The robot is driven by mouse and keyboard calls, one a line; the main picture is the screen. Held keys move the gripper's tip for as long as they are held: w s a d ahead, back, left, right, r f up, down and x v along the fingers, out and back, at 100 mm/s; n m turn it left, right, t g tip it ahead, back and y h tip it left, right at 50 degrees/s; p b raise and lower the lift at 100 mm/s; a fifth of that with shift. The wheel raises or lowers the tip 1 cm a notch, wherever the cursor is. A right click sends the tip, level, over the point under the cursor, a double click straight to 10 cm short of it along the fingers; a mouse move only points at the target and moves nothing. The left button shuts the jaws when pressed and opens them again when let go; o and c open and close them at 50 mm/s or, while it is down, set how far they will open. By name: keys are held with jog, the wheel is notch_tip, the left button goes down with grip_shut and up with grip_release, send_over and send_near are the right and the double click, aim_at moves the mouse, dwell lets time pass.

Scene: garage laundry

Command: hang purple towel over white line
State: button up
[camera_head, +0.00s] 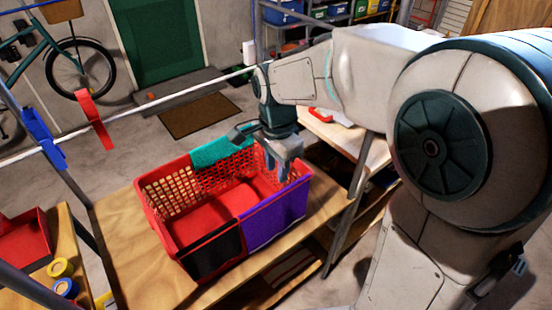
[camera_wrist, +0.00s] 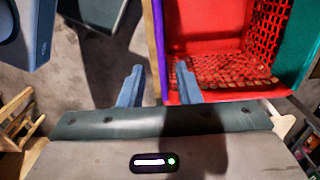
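The purple towel (camera_head: 276,217) hangs over the near-right wall of the red basket (camera_head: 150,225), with its outer face showing. My gripper (camera_head: 277,168) is above the basket's right side, pointing down. In the wrist view its two fingers (camera_wrist: 160,80) are apart, with the purple towel's edge (camera_wrist: 159,42) and the basket rim showing between and beyond them. Nothing is held. The white line (camera_head: 180,97) runs slanting across the left half of the head view, beyond the basket. A red cloth (camera_head: 94,120) and a blue cloth (camera_head: 43,138) hang on it.
A teal towel (camera_head: 220,148) and a black towel (camera_head: 212,254) also hang over the basket's walls. The basket stands on a wooden bench (camera_head: 125,250). A red bin (camera_head: 25,240) and tape rolls (camera_head: 62,268) are at lower left.

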aim_at(276, 195)
jog(key=shift+f+b, duration=4.1)
jog(key=shift+f, duration=1.35)
grip_shut()
jog(key=shift+r, duration=0.1)
jog(key=shift+r, duration=0.1)
jog(key=shift+r+p, duration=3.55)
jog(key=shift+r, duration=0.85)
jog(key=shift+f, duration=0.1)
